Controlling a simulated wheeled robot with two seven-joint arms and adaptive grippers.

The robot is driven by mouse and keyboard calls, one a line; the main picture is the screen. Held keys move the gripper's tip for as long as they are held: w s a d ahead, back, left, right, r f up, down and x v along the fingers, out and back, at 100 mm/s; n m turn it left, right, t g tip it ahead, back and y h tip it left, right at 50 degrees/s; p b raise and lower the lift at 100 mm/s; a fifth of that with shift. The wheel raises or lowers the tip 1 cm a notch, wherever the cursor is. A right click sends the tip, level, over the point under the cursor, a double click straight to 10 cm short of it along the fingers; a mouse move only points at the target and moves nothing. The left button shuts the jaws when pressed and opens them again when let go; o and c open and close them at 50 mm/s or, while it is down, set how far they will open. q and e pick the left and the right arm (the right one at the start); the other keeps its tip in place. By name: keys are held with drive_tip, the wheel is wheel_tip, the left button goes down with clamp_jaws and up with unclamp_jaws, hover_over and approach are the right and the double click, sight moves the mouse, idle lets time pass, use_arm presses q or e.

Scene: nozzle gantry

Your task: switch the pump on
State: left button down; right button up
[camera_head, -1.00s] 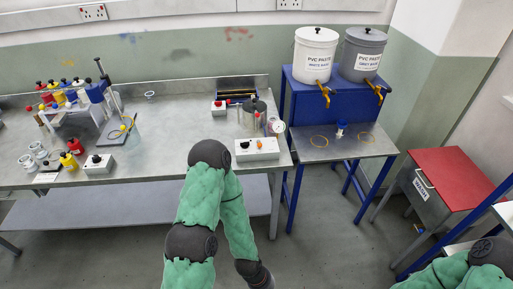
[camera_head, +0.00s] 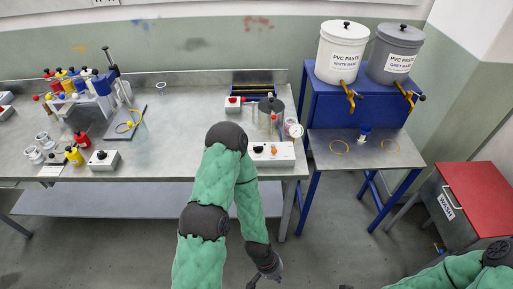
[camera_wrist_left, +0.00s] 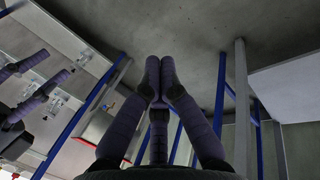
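A white control box (camera_head: 272,154) with a black knob and an orange button sits at the bench's front right corner. Behind it stand a grey metal pot (camera_head: 270,106) and a round gauge (camera_head: 292,129). I cannot read which part is the pump switch. My left gripper (camera_head: 268,268) hangs low in front of the bench, below the box and apart from it. In the left wrist view its fingers (camera_wrist_left: 159,68) come together at the tips, with nothing between them. My right gripper's dark fingers (camera_wrist_left: 52,70) show at the left of that view, spread apart and empty.
Another knob box (camera_head: 103,160), a red-button box (camera_head: 232,104) and a bottle rack (camera_head: 85,98) stand on the bench. Two PVC paste buckets (camera_head: 341,52) (camera_head: 394,54) stand on a blue stand. A red-lidded wash unit (camera_head: 480,192) is at right.

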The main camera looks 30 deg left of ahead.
drive_tip(key=shift+o, duration=0.6)
drive_tip(key=shift+s+d, duration=0.1)
drive_tip(key=shift+s, duration=0.1)
drive_tip(key=shift+o, duration=0.2)
use_arm(q)
drive_tip(key=n+t+y+b, duration=0.6)
drive_tip(key=n+t+y, duration=0.85)
drive_tip(key=n, duration=0.75)
approach(256, 157)
drive_tip(key=s+d+r, duration=0.1)
drive_tip(key=s+r, duration=0.2)
drive_tip(key=s, duration=0.1)
drive_tip(key=shift+w+d+h, duration=0.1)
drive_tip(key=shift+w+h, duration=0.1)
drive_tip(key=shift+h, duration=0.25)
use_arm(e)
wheel_tip(256, 157, down, 6)
drive_tip(key=shift+w+f, duration=0.15)
use_arm(q)
drive_tip(key=shift+t, duration=0.25)
drive_tip(key=b+x, duration=0.3)
drive_tip(key=x, duration=1.1)
drive_tip(key=shift+f, duration=0.1)
use_arm(e)
wheel_tip(256, 157, down, 3)
drive_tip(key=shift+r, duration=0.2)
